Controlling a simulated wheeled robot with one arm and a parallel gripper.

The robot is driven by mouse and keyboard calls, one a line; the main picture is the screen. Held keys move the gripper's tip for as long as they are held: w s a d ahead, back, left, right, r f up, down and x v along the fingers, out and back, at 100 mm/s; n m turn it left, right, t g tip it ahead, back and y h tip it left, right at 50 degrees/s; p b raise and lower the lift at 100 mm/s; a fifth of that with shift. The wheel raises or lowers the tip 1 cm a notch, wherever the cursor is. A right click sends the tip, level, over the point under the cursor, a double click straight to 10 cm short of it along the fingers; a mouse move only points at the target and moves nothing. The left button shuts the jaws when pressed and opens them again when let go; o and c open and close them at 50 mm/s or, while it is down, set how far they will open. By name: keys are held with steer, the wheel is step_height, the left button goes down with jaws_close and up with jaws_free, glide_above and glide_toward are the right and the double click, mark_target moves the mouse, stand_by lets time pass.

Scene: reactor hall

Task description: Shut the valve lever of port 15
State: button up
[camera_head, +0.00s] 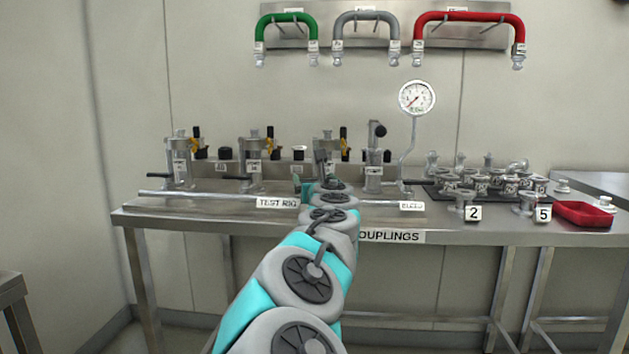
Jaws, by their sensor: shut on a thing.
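Several steel ports stand in a row on the bench. The third port from the left (327,147) has a small white label, too small to read surely as 15. A black and yellow handle (344,141) stands upright on its right side. My gripper (320,166) is at the front left of this port, mostly hidden behind my wrist. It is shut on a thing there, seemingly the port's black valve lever. The lever itself is hidden by my gripper and wrist. The first port (180,160) and second port (255,158) show black levers pointing left.
A steel pipe (200,196) lies along the bench front, with a "TEST RIG" sign (277,202). A fourth port (374,160) and a gauge (416,98) stand right of my gripper. Couplings (465,206) and a red tray (584,214) are farther right. Hoses (465,18) hang above.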

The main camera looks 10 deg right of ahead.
steer(key=shift+h, duration=0.3)
steer(key=shift+w+a+f+m+h, duration=0.1)
steer(key=shift+w+m+h, duration=0.05)
steer(key=shift+m+h, duration=0.35)
steer(key=shift+w+a+m+h, duration=0.1)
steer(key=shift+m+h, duration=0.3)
steer(key=shift+h, duration=0.2)
steer(key=shift+d+m+g+h, duration=0.25)
steer(key=shift+m+g+h, duration=0.35)
steer(key=shift+h, duration=0.4)
steer(key=o, duration=1)
steer(key=shift+v, duration=3.85)
